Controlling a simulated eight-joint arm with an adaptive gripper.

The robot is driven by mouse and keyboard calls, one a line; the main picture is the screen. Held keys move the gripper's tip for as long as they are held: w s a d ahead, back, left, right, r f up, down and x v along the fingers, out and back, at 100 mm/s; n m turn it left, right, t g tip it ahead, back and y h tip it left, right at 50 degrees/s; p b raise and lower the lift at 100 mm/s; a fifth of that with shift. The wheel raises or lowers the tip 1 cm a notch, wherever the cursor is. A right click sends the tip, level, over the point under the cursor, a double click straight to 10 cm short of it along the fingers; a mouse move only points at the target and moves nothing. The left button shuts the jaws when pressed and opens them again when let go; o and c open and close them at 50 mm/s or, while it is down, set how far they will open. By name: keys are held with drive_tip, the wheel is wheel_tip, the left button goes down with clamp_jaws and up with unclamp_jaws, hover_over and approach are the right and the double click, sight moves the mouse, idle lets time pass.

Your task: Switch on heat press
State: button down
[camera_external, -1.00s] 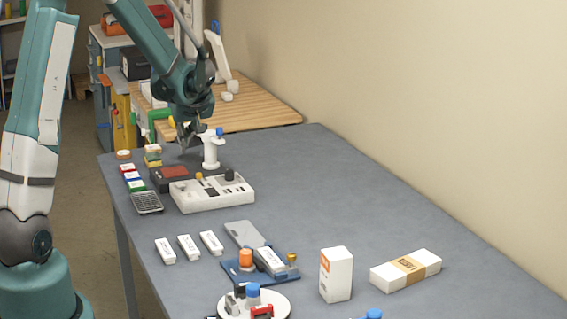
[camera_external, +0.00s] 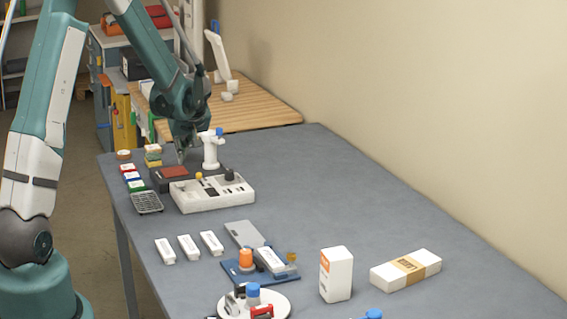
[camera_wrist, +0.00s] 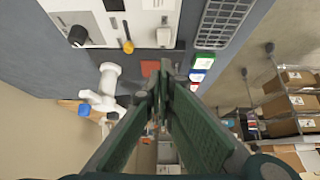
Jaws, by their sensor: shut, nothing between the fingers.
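Which unit is the heat press is not labelled legibly. A dark box with a reddish top plate (camera_external: 173,172) lies at the table's far left; its plate also shows in the wrist view (camera_wrist: 150,68). A white upright stand with a blue cap (camera_external: 211,150) stands right beside it, also in the wrist view (camera_wrist: 105,85). A white panel box (camera_external: 212,193) with a yellow knob (camera_wrist: 127,45) and a black knob (camera_wrist: 78,36) lies in front. My gripper (camera_external: 182,159) is shut and empty, pointing down just over the dark box's far side; its fingers (camera_wrist: 155,88) partly hide that box in the wrist view.
Small coloured blocks (camera_external: 132,177) and a calculator (camera_external: 147,202) line the left edge. Several white blocks (camera_external: 189,246), a blue fixture (camera_external: 240,272), a round white plate (camera_external: 285,306), a white carton (camera_external: 336,274) and a banded pack (camera_external: 406,270) lie nearer. The table's right middle is clear.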

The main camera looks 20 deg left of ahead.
sight(181, 183)
drive_tip(key=x, duration=0.4)
drive_tip(key=shift+s+d+f, duration=0.1)
drive_tip(key=shift+f, duration=0.35)
drive_tip(key=shift+s+d+f, duration=0.1)
drive_tip(key=shift+f, duration=0.4)
drive_tip(key=shift+s+f, duration=0.1)
drive_tip(key=shift+f, duration=0.75)
drive_tip(key=shift+d+f+b, duration=0.1)
drive_tip(key=shift+b, duration=0.3)
drive_tip(key=shift+s+d+f+t+y+b, duration=0.15)
drive_tip(key=shift+f+t+y+b, duration=0.15)
drive_tip(key=shift+b, duration=0.35)
drive_tip(key=shift+r, duration=0.1)
drive_tip(key=shift+w+a, duration=0.25)
drive_tip(key=shift+a, duration=0.05)
drive_tip(key=shift+w+a+r, duration=0.15)
drive_tip(key=shift+w+a, duration=0.15)
drive_tip(key=shift+a, duration=0.05)
